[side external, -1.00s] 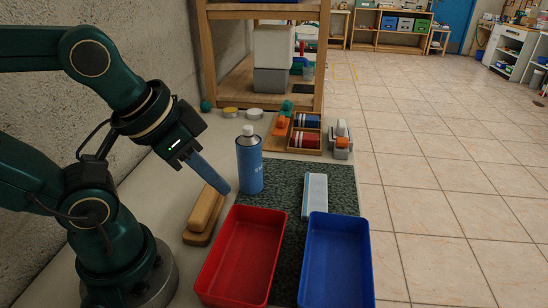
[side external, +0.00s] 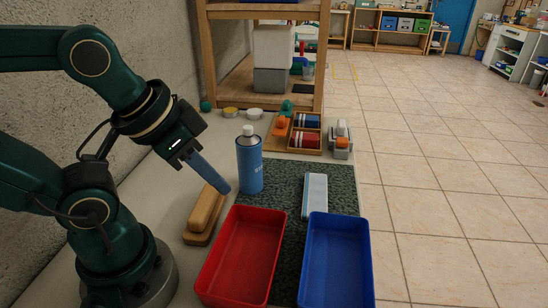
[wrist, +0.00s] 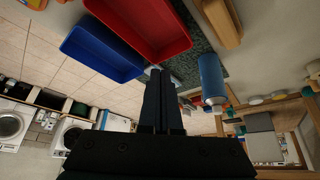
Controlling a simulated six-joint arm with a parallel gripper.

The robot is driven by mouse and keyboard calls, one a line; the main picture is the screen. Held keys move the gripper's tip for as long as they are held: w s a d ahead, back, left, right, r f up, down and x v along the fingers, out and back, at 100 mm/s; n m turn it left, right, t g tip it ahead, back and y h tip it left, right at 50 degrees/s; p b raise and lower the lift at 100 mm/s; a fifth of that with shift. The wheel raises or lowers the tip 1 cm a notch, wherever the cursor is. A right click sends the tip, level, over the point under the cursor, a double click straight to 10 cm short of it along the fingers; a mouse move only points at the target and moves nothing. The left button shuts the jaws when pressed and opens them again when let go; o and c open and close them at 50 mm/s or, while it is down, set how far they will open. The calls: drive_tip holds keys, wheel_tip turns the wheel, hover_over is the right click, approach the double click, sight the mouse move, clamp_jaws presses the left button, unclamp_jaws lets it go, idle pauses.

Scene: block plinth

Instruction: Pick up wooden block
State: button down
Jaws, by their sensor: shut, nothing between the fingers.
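The wooden block (side external: 206,208) is a light-brown, rounded bar lying on a flat wooden plinth (side external: 196,239) left of the red tray. The wooden block also shows at the top of the wrist view (wrist: 222,20). My gripper (side external: 227,190) points down and right, its fingers shut with nothing between them. In the side view its tips appear just right of the block's far end, close to the blue bottle; their height above the table is hard to tell. In the wrist view my closed dark fingers (wrist: 156,72) point away from the block.
A blue bottle (side external: 249,165) stands right beside my fingertips. A red tray (side external: 240,258) and a blue tray (side external: 336,262) stand in front. A white-and-blue bar (side external: 315,194) lies on the dark green mat (side external: 284,178). Wooden holders (side external: 305,134) and jars stand behind, below a shelf.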

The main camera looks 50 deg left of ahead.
drive_tip(key=shift+c, duration=2)
unclamp_jaws()
drive_tip(key=n+g+h, duration=0.1)
drive_tip(key=n+g, duration=0.6)
drive_tip(key=n, duration=0.2)
hover_over(204, 200)
drive_tip(key=f, duration=0.5)
drive_tip(key=w+f, duration=0.1)
drive_tip(key=f, duration=0.2)
drive_tip(key=shift+a+f, duration=0.1)
drive_tip(key=shift+f, duration=0.1)
drive_tip(key=shift+s+a+f, duration=0.2)
drive_tip(key=shift+s+f, duration=0.15)
drive_tip(key=shift+f, duration=0.1)
drive_tip(key=shift+s+d+f, duration=0.1)
drive_tip(key=shift+d+f, duration=0.05)
drive_tip(key=shift+f, duration=1)
drive_tip(key=shift+s+d+f, duration=0.1)
drive_tip(key=shift+d+f, duration=0.05)
drive_tip(key=shift+f, duration=1)
